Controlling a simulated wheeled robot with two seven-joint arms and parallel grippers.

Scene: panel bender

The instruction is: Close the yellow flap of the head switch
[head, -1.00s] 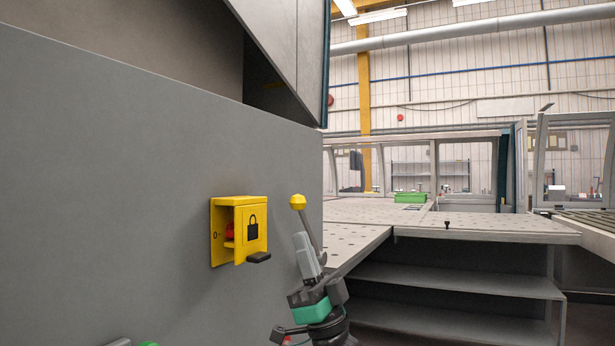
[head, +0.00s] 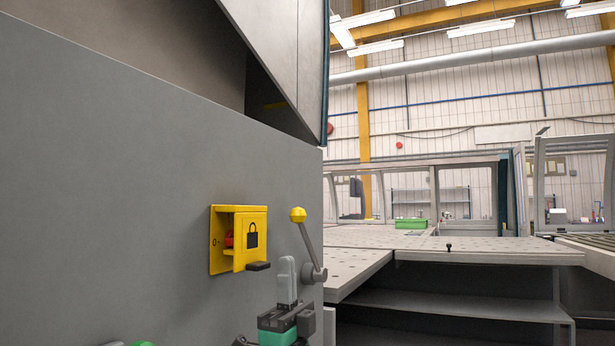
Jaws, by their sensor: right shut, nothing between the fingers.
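The head switch is a yellow housing (head: 217,240) on the grey machine panel, left of centre. Its yellow flap (head: 258,228), with a black padlock symbol and a dark tab (head: 258,266) at its lower edge, stands out from the back plate. A red knob (head: 229,240) shows in the gap on its left. My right gripper (head: 287,262) is right of and below the flap, its shut fingers pointing up, empty and apart from the flap. Only a grey and green sliver, probably my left gripper (head: 128,343), shows at the bottom edge; its fingers cannot be made out.
A lever with a yellow ball (head: 298,215) stands just behind and right of my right gripper, close to it in the picture. The grey panel (head: 110,200) fills the left side. A perforated table (head: 470,248) with a shelf below lies to the right, with a green box (head: 410,223) farther back.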

